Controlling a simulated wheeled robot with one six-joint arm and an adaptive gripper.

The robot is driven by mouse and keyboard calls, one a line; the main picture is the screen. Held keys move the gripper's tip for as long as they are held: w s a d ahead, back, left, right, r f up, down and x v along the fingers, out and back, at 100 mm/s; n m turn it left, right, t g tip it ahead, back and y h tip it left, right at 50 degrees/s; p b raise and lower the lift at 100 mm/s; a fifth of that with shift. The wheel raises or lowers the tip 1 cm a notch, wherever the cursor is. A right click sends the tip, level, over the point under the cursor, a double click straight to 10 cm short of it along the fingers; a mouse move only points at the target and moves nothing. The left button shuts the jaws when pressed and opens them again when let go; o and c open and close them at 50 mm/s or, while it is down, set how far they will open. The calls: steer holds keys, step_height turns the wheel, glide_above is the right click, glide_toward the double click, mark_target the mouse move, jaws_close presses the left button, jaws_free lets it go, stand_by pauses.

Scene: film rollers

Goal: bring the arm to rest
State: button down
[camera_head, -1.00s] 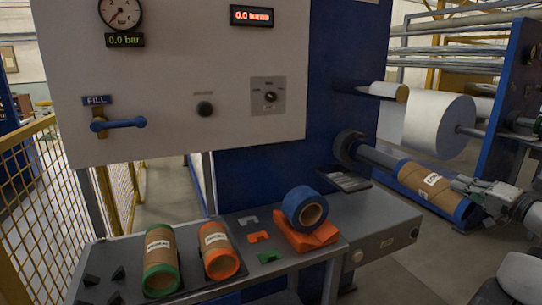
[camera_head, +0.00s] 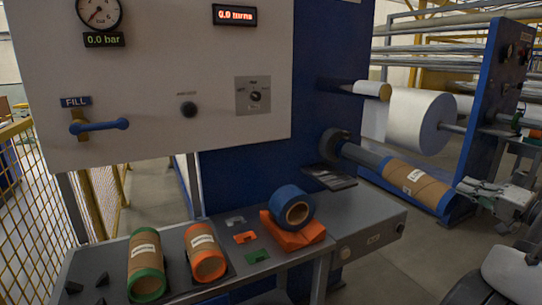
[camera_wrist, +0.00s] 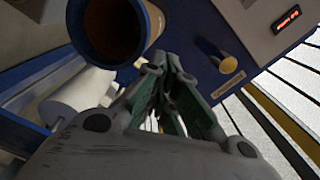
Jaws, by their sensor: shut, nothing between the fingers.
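My gripper (camera_head: 468,187) is at the right in the head view, just off the free end of a brown cardboard core (camera_head: 420,185) with a blue end and a white label. The core sits on a shaft (camera_head: 363,156) that sticks out of the blue machine. In the wrist view my gripper's fingers (camera_wrist: 168,65) are closed together with nothing between them. The open, blue-rimmed end of the core (camera_wrist: 142,40) is above and left of them. I cannot tell the exact gap between fingers and core.
A grey bench (camera_head: 345,218) holds a green-ended core (camera_head: 146,262), an orange-ended core (camera_head: 205,250) and a blue roll (camera_head: 293,207) on an orange stack (camera_head: 292,235). A white film roll (camera_head: 415,120) hangs behind the shaft. A yellow mesh fence (camera_head: 30,200) stands at the left.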

steer(key=shift+s+d, duration=0.15)
steer(key=shift+s, duration=0.25)
steer(key=s+a+f+m+g+y, duration=0.1)
steer(key=s+a+f+m+g, duration=0.35)
steer(key=s+a+g, duration=0.95)
steer(key=s+a+r+n+t+h, duration=0.1)
steer(key=s+a+r+n+h, duration=0.1)
steer(key=a+r+n+h, duration=0.5)
step_height(320, 180, up, 5)
steer(key=a+n, duration=0.1)
steer(key=n, duration=0.5)
steer(key=shift+s+a+t+h, duration=0.3)
steer(key=shift+s+t+h, duration=0.1)
